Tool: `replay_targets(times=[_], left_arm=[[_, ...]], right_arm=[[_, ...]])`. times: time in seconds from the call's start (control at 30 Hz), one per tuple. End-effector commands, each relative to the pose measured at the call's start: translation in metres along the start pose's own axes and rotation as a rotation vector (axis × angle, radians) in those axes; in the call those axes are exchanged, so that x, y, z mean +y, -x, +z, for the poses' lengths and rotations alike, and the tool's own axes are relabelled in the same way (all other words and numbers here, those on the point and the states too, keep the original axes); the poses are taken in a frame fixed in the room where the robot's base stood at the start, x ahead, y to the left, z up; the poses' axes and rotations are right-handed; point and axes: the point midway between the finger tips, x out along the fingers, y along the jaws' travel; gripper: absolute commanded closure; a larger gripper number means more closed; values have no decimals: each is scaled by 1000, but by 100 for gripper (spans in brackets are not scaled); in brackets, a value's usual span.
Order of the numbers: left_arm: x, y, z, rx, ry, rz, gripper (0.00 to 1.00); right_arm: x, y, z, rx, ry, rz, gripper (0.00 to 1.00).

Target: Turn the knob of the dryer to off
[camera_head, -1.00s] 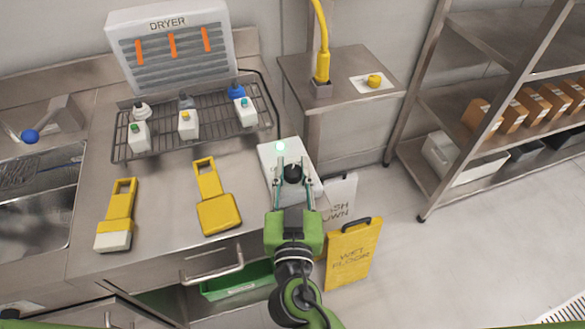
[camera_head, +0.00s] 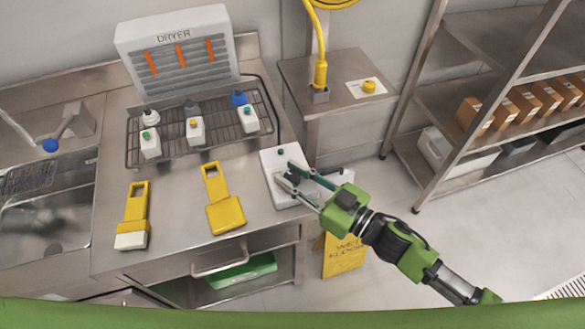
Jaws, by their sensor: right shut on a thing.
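The dryer (camera_head: 168,22), a light-grey unit with orange strips, stands at the back of the steel counter. Its white control box (camera_head: 270,163) sits at the counter's right edge, with a dim green indicator (camera_head: 281,152) on top. My right gripper (camera_head: 287,177) reaches in from the lower right, tilted over the box. Its fingers are shut on the dark knob, which is mostly hidden between them. My left gripper is not in view.
A wire rack (camera_head: 175,158) with several small bottles stands before the dryer. Two yellow tools (camera_head: 225,214) lie on the counter, with a sink (camera_head: 35,225) at left. A side table (camera_head: 335,118) and a wet-floor sign (camera_head: 345,258) are close to my right arm.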

Motion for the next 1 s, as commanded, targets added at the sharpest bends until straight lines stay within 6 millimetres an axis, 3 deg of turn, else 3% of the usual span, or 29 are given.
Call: replay_targets(times=[0.4,0.97,1.0], left_arm=[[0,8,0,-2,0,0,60],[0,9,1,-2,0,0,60],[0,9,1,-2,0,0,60]], right_arm=[[2,-1,-1,1,3,-185,97],[0,-1,0,1,0,-211,97],[0,-1,0,1,0,-211,65]])
